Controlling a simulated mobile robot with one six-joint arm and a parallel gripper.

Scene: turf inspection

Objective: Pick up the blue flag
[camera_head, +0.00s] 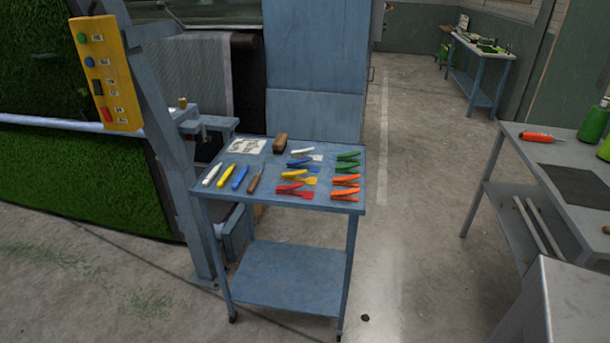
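A blue clip-like piece (299,163), which I take to be the blue flag, lies on the top of a blue-grey metal cart (225,206). It sits between a white piece (302,152) behind it and a yellow piece (301,175) in front. Small coloured tabs lie close to its right end; I cannot tell which tab belongs to which piece. A red piece (290,187) lies nearest the front of this column. My gripper is not in view.
Green clips (348,156) and orange clips (345,193) lie to the right. Markers (240,177), a wooden-handled tool (256,179), a brush (280,143) and paper (247,146) lie left and behind. A grey workbench (520,150) stands right; floor between is clear.

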